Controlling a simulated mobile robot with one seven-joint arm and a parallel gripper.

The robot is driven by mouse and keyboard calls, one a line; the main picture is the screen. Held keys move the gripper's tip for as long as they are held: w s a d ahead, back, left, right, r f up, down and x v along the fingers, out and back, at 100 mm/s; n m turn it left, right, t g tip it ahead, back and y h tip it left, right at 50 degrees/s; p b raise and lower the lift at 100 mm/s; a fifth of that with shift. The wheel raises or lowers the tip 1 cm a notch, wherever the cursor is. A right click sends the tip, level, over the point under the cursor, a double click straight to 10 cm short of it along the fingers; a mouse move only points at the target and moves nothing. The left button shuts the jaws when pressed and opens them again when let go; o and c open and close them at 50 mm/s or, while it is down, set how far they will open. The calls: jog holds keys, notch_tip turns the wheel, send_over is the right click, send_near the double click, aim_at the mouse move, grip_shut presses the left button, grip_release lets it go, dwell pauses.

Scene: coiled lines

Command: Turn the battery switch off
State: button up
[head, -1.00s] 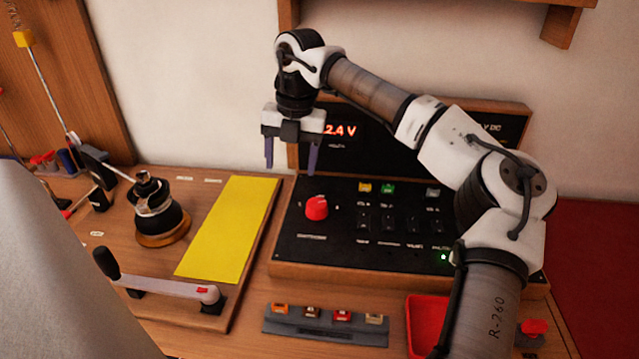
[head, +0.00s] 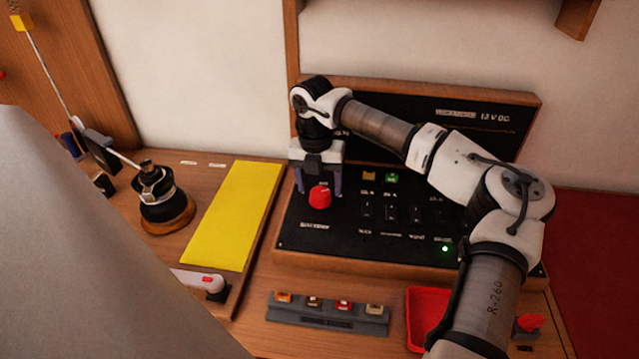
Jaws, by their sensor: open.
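The red round knob (head: 320,197), which looks like the battery switch, sits at the left of the black panel (head: 345,235). Its pointer direction is too small to tell. My gripper (head: 319,192) points down over the knob, with its two dark fingers apart, one on each side of it in the picture. I cannot tell whether the fingers touch the knob. The gripper hides the panel just behind the knob and part of the upright display.
Small switches with yellow and green tags (head: 391,178) stand right of the knob, near a lit green lamp (head: 445,249). A grey fuse strip (head: 327,318) and a red tray (head: 425,312) lie in front.

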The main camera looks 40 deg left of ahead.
jog(key=shift+f, duration=0.95)
jog(key=shift+c, duration=0.2)
jog(key=c, duration=0.9)
